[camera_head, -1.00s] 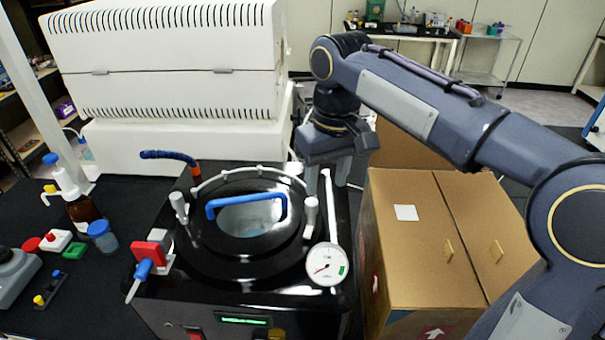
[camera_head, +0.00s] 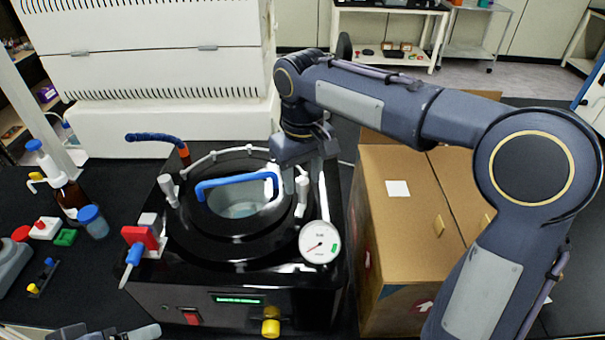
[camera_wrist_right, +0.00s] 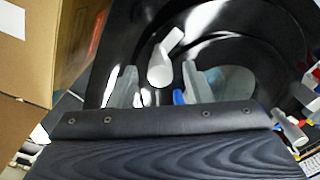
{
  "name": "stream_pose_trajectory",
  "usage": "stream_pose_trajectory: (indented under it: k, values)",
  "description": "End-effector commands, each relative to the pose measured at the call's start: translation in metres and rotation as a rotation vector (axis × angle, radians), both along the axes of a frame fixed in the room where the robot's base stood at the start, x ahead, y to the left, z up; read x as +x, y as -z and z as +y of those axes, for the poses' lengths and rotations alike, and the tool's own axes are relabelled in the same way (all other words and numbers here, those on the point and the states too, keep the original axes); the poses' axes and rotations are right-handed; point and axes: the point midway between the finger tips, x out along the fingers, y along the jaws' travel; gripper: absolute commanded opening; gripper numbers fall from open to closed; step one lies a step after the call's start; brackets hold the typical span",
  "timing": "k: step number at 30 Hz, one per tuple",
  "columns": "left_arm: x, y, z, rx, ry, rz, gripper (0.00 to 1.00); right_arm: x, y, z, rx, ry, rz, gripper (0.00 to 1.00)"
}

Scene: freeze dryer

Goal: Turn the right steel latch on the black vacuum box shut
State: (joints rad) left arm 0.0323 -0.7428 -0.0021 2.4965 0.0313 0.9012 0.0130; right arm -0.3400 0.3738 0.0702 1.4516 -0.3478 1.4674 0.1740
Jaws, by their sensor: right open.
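The black vacuum box (camera_head: 180,290) stands on the dark bench with a round lid, a blue handle (camera_head: 237,184) and a clear window. The right steel latch (camera_head: 302,198) is a pale peg-like lever at the lid's right side. My right gripper (camera_head: 302,180) is open and points down over it. In the right wrist view the latch (camera_wrist_right: 163,62) shows between the two separated fingers (camera_wrist_right: 158,88); I cannot tell whether they touch it. The left latch (camera_head: 168,190) stands on the lid's other side. My left gripper (camera_head: 110,332) is only partly visible at the bottom edge.
A white gauge (camera_head: 320,242) sits near the right latch. A cardboard box (camera_head: 400,240) stands close on the right. A large white machine (camera_head: 170,125) is behind. A red clamp with a blue tip (camera_head: 138,245) and bottles (camera_head: 68,195) are on the left.

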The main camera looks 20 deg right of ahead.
Motion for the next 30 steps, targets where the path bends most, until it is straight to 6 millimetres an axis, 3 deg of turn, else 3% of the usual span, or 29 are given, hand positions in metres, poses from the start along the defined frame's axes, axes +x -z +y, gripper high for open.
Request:
stream_pose_trajectory:
  k: [2,12,22,30]
  values:
    - [0.0,0.0,0.0,0.0,0.0,0.0,0.8,0.0,0.0,0.0,0.0,0.0,0.0,0.45]
    - [0.0,0.0,0.0,0.0,0.0,0.0,0.8,-0.0001,-0.0003,0.0001,0.0,0.0,0.0,0.01]
    - [0.0,-0.0022,0.0,0.0,0.0,0.0,0.8,-0.0002,-0.0012,0.0003,0.0,0.045,0.001,0.01]
    - [0.0,-0.0083,0.0001,0.0,0.0,0.0,0.8,-0.0002,-0.0019,0.0004,0.0,0.216,0.001,0.01]
